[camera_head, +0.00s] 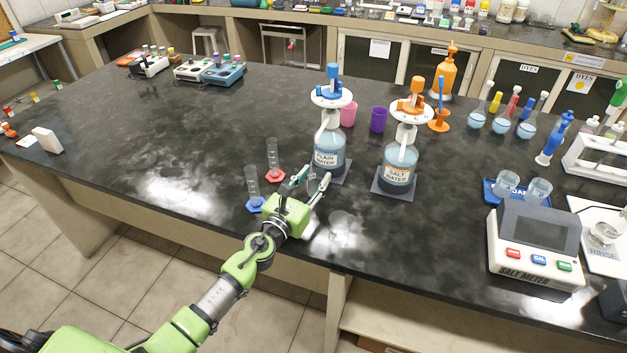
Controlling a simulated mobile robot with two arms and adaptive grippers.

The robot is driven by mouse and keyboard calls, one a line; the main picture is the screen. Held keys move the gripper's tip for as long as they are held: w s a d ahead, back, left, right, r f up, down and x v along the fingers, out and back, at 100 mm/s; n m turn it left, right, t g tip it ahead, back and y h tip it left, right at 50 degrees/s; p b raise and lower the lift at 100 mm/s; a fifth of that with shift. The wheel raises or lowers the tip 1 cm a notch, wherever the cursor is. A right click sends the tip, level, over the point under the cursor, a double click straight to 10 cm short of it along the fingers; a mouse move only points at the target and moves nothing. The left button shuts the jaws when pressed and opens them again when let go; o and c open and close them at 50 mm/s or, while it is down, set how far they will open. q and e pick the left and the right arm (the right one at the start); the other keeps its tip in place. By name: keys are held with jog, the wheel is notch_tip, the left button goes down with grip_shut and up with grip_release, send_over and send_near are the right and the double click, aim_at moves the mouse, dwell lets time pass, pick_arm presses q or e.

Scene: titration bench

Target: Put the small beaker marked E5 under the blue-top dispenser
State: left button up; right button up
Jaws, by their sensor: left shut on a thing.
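The blue-top dispenser (329,150), labelled plain water, stands upright on a dark mat (341,172) near the middle of the bench. My left gripper (316,184) is just in front of this dispenser. It is shut on a small clear beaker, which is mostly hidden by the fingers; no E5 mark can be read. I cannot tell whether the beaker touches the bench or is directly under the spout. My right gripper is not in view.
An orange-top salt-water dispenser (398,165) stands to the right. Two graduated cylinders, one blue-based (253,187) and one red-based (273,160), stand left of the gripper. Two beakers sit on a blue tray (490,192) behind the salt meter (534,248). The left bench is largely clear.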

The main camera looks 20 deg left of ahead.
pick_arm(q)
jog(key=shift+f, duration=0.15)
jog(key=o, duration=1.2)
jog(key=shift+r, duration=0.3)
jog(key=s, duration=0.3)
jog(key=s+a, duration=0.1)
jog(key=s, duration=0.7)
jog(key=shift+a+f, duration=0.2)
jog(key=shift+a, duration=0.2)
jog(key=shift+s+r+b, duration=0.1)
jog(key=shift+s+b, duration=0.2)
jog(key=shift+s, duration=0.1)
